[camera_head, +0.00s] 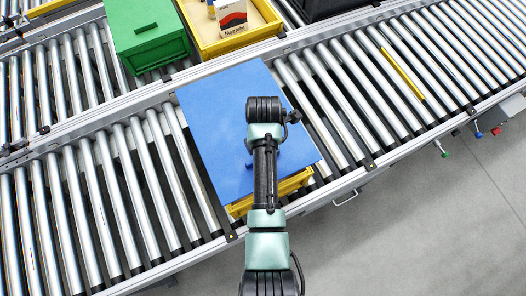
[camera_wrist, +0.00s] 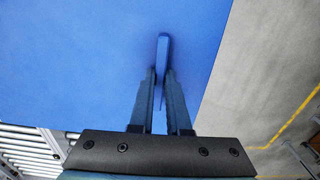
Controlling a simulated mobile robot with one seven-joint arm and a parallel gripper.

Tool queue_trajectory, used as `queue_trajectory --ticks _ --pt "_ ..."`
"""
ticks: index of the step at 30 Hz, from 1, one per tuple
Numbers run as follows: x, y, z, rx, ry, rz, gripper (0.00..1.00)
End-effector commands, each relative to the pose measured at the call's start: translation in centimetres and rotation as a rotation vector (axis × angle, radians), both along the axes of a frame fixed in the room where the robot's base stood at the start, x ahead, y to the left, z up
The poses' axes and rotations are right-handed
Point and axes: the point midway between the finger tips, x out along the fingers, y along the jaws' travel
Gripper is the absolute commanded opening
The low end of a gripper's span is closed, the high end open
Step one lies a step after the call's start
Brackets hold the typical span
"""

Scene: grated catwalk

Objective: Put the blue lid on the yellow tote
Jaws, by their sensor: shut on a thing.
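The blue lid (camera_head: 215,130) is a flat panel above the yellow tote (camera_head: 290,186) on the near roller conveyor. Only the tote's near edge shows, at the lid's lower right; the lid hides the rest. I cannot tell whether the lid rests on the rim or hangs just above it. In the wrist view the lid (camera_wrist: 75,60) fills most of the picture, with a thin upright blue handle (camera_wrist: 162,55) on it. My gripper (camera_wrist: 163,78) is shut on this handle. In the head view my arm covers the gripper and part of the lid.
A green lidded tote (camera_head: 150,35) and a yellow tote (camera_head: 207,35) holding a box (camera_head: 231,17) stand on the far conveyor. A dark tote (camera_head: 325,8) is at the top. The rollers (camera_head: 80,210) left of the lid are clear. A grey floor (camera_head: 430,220) lies at the lower right.

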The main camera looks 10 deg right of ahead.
Motion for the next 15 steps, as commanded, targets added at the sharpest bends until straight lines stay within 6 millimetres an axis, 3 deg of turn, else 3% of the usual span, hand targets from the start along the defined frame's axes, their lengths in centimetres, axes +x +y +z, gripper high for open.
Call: queue_trajectory --ticks 15 --pt "0.1 0.0 -3.8 0.0 -0.004 -0.001 0.0"
